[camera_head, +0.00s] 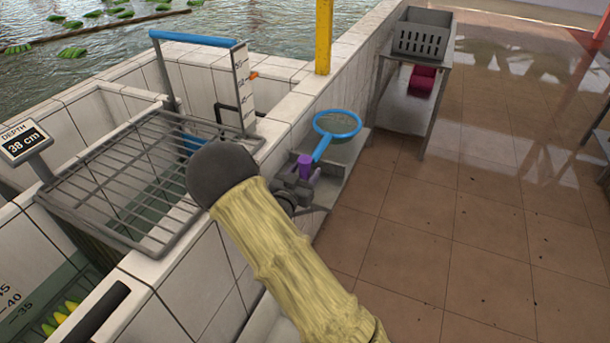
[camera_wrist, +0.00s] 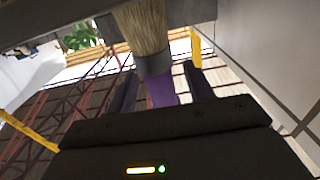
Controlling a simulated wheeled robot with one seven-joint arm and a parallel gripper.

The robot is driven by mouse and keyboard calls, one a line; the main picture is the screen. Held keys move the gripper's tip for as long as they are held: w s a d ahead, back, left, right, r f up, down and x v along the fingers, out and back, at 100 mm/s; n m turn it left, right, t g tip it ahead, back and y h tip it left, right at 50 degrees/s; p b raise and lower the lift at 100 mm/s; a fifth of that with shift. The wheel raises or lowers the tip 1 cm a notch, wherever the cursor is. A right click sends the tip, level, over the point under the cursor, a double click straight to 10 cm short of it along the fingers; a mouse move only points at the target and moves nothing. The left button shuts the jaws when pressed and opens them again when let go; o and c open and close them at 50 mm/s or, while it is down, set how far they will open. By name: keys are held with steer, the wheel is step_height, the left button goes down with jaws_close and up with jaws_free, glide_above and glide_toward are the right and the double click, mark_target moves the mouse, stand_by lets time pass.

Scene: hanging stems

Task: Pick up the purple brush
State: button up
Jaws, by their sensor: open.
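The purple brush shows in the head view as a short upright purple piece (camera_head: 305,166) at the end of my arm, beside a grey ledge. In the wrist view its tan bristles (camera_wrist: 142,32) are at the top, with a grey collar below and the purple handle (camera_wrist: 161,91) under that. My gripper (camera_wrist: 160,88) is open, with one dark finger on each side of the handle. Light gaps show between the handle and the fingers. My gripper (camera_head: 308,180) is small and partly hidden by my arm in the head view. The handle's lower end is hidden.
A blue-rimmed net (camera_head: 337,125) lies just behind the brush on the grey ledge (camera_head: 345,160). A metal rack (camera_head: 110,185) spans the tiled basin to the left. A grey crate (camera_head: 422,35) stands on a table behind. The tiled floor at right is clear.

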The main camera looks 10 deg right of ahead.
steer(key=shift+w+d, duration=0.2)
steer(key=shift+w, duration=0.05)
stand_by(0.3)
steer(key=c, duration=1.1)
steer(key=shift+o, duration=0.2)
step_height(320, 180, up, 10)
steer(key=shift+r+p, duration=0.1)
steer(key=shift+p, duration=0.2)
